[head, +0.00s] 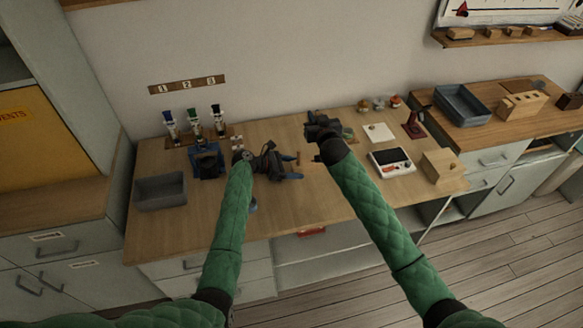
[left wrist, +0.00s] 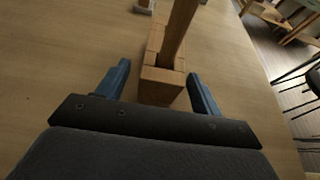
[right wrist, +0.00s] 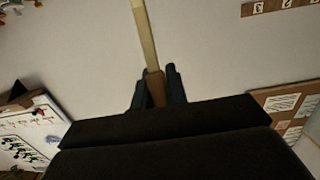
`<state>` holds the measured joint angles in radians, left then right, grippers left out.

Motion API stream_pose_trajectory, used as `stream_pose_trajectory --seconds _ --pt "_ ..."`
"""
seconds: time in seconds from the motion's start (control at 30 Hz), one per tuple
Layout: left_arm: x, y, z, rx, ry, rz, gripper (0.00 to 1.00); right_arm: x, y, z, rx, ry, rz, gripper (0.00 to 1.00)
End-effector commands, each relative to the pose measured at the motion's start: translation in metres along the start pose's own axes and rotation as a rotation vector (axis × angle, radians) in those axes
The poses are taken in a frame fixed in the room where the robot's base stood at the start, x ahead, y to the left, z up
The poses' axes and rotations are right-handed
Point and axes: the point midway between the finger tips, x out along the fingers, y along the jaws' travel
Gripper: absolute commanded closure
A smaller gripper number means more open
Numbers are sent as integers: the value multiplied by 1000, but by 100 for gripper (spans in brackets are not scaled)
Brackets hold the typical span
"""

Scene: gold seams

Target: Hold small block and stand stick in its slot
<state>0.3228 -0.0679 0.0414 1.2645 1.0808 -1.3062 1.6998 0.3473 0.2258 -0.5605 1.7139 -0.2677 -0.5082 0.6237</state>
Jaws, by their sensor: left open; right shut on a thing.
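The small wooden block (left wrist: 162,87) lies on the table between the spread blue fingers of my left gripper (left wrist: 157,86), with a gap on each side. In the head view my left gripper (head: 293,167) is low over the table, beside the block (head: 299,157). The wooden stick (left wrist: 182,28) rises from the block's slot area in the left wrist view. I cannot tell how deep its lower end sits. My right gripper (right wrist: 154,90) is shut on the stick (right wrist: 147,38). In the head view my right gripper (head: 311,131) is above and beyond the left one.
A grey bin (head: 160,191) and a blue holder (head: 207,162) stand to the left. A white card (head: 379,132), a scale-like device (head: 391,161) and a wooden box (head: 442,166) stand to the right. The table front between them is mostly clear.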

Motion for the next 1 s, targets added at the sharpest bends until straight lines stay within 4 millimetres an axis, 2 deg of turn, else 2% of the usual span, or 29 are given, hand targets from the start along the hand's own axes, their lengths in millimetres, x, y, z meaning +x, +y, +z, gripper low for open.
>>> stream_pose_trajectory --seconds 0.07,0.3,0.33,0.47,0.7,1.0 --pt "0 0 0 0 0 0 36 0 0 0 0 0 0 100" --pt "0 0 0 0 0 0 83 0 0 0 0 0 0 100" --pt "0 0 0 0 0 0 87 0 0 0 0 0 0 100" --pt "0 0 0 0 0 0 87 2 0 6 -1 -25 1 100" --pt "0 0 0 0 0 0 87 7 1 43 -3 -177 -1 100" --pt "0 0 0 0 0 0 87 8 0 58 -3 -202 -3 100"
